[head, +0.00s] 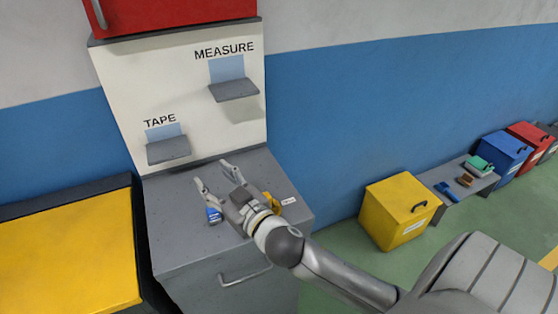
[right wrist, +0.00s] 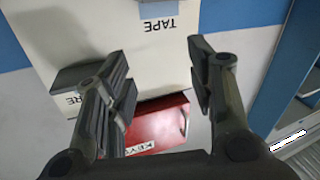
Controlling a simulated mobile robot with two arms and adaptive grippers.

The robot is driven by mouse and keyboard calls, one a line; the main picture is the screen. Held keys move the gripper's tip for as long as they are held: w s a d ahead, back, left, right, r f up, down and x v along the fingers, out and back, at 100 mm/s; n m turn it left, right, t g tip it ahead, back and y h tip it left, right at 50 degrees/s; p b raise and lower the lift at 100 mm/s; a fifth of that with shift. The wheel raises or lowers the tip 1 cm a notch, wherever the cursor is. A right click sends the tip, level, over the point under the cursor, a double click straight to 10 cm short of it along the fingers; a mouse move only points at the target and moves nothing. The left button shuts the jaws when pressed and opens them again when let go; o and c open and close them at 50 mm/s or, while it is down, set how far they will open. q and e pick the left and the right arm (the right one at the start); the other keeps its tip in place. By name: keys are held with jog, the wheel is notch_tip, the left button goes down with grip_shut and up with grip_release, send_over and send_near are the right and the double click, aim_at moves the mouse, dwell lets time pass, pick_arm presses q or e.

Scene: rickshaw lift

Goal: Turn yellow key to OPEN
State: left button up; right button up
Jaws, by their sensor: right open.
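A small yellow item (head: 270,203), possibly the key, shows on the grey cabinet top (head: 180,240). It is partly hidden behind my right wrist, so its shape and turn are unclear. A small white label (head: 288,201) sits beside it; its text is too small to read. My right gripper (head: 213,174) is open and empty above the cabinet top, its fingers pointing towards the back panel, past the yellow item. Its spread fingers also show in the right wrist view (right wrist: 158,55), with nothing between them. My left gripper is not in view.
A small blue item (head: 214,214) is near my right gripper. The back panel has TAPE (head: 168,150) and MEASURE (head: 233,90) shelves. A red box (head: 165,14), labelled KEYS in the wrist view (right wrist: 155,125), is above. A yellow box (head: 398,208) stands on the floor right.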

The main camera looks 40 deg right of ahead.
jog(key=w+a+r+n+y, duration=0.2)
jog(key=a+r+n+y, duration=0.45)
jog(key=r+y, duration=0.2)
jog(key=n+g+h, duration=0.6)
jog(key=g, duration=1.1)
send_near(266, 194)
jog(key=p+x, duration=0.2)
jog(key=x, duration=0.8)
jog(key=shift+s, duration=0.1)
jog(key=shift+r, duration=0.1)
jog(key=shift+c, duration=0.4)
